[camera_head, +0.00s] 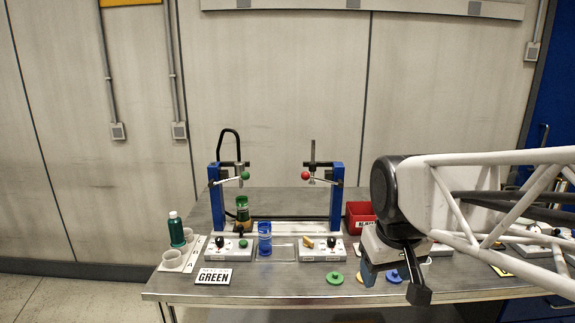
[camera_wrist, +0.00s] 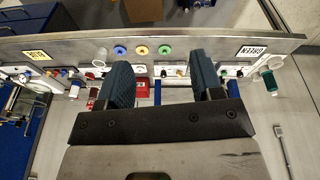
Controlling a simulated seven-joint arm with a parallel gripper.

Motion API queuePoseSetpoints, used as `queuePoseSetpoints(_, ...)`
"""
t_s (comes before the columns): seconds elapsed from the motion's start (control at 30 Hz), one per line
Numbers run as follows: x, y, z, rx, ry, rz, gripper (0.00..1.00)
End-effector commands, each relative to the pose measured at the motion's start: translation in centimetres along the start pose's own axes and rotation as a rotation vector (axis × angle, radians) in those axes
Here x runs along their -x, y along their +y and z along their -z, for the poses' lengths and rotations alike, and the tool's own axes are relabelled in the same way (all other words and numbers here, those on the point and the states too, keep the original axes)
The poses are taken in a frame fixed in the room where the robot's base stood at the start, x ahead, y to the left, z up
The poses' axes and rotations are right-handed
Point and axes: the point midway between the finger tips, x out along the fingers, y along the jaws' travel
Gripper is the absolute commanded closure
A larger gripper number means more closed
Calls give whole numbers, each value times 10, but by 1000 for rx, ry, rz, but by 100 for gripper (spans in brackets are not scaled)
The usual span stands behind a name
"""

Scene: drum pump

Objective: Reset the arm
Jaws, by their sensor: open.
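My gripper (camera_wrist: 162,76) is open, with its two dark blue fingers wide apart and nothing between them in the wrist view. In the head view my arm reaches in from the right, and my gripper hangs over the right half of the table (camera_head: 230,282). It is in front of the red bin and near the coloured discs, apart from the blue pump frame. One blue-grey finger shows in that view; the dark wrist part hides some of the table behind it.
The blue frame (camera_head: 338,196) has green- and red-knobbed levers. A green-topped container (camera_head: 242,208), blue cup (camera_head: 265,238), green bottle (camera_head: 176,229), GREEN sign (camera_head: 213,277) and red bin (camera_head: 358,215) stand around it. Green (camera_head: 336,278) and blue (camera_head: 393,276) discs lie by the front edge.

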Motion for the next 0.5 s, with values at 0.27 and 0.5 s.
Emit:
queuePoseSetpoints(0.27, -22, 0, -71, -123, 9, -2, 40)
queuePoseSetpoints(0.5, -34, 0, -100, -179, 13, -3, 40)
